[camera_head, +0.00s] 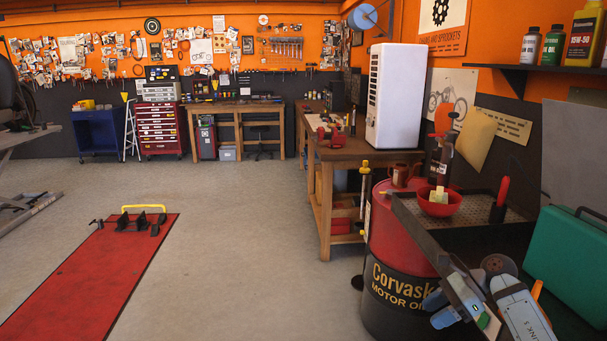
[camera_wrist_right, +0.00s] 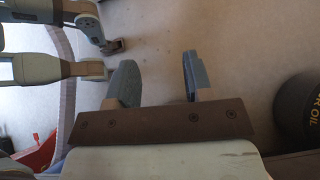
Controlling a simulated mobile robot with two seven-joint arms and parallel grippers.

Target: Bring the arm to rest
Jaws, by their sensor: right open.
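My right gripper (camera_head: 433,308) is low at the lower right of the head view, in front of the oil drum (camera_head: 385,265). In the right wrist view the two grey fingers of my right gripper (camera_wrist_right: 157,70) stand apart with only pale floor between them. It holds nothing. Its dark crossbar and pale wrist show below the fingers. Grey links of my own body show at the upper left of the wrist view. My left gripper cannot be made out in either view.
A black tray with a red bowl (camera_head: 438,201) is above the gripper. A green case (camera_head: 570,262) is at the right. A red motorcycle lift (camera_head: 95,280) lies left; the floor between is clear.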

